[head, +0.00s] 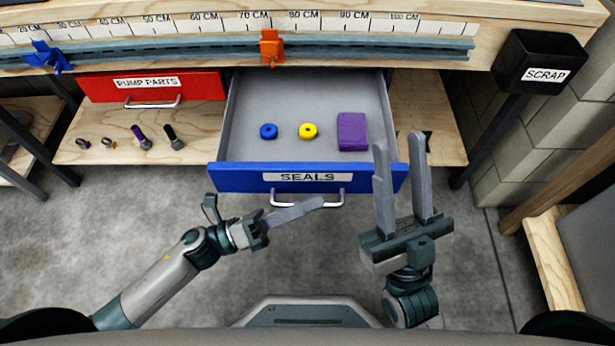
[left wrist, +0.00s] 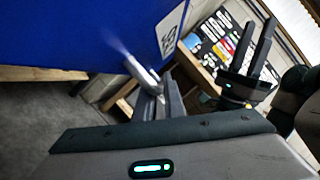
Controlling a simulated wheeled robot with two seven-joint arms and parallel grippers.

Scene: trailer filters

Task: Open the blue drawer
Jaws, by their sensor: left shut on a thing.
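The blue drawer (head: 230,177), labelled SEALS, stands pulled well out from under the bench. Its metal handle (head: 335,202) is on the front face and also shows in the left wrist view (left wrist: 133,66). My left gripper (head: 312,204) is shut on this handle; its fingers (left wrist: 160,98) meet at the handle in the left wrist view. My right gripper (head: 400,150) has its fingers apart and is empty, at the right end of the drawer front in the picture. It also shows in the left wrist view (left wrist: 258,45).
Inside the drawer lie a blue ring (head: 268,131), a yellow ring (head: 308,130) and a purple block (head: 352,131). A red drawer (head: 205,86), labelled PUMP PARTS, is at the left. A black SCRAP bin (head: 525,60) hangs at the right. Several small parts lie on the lower shelf (head: 75,150).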

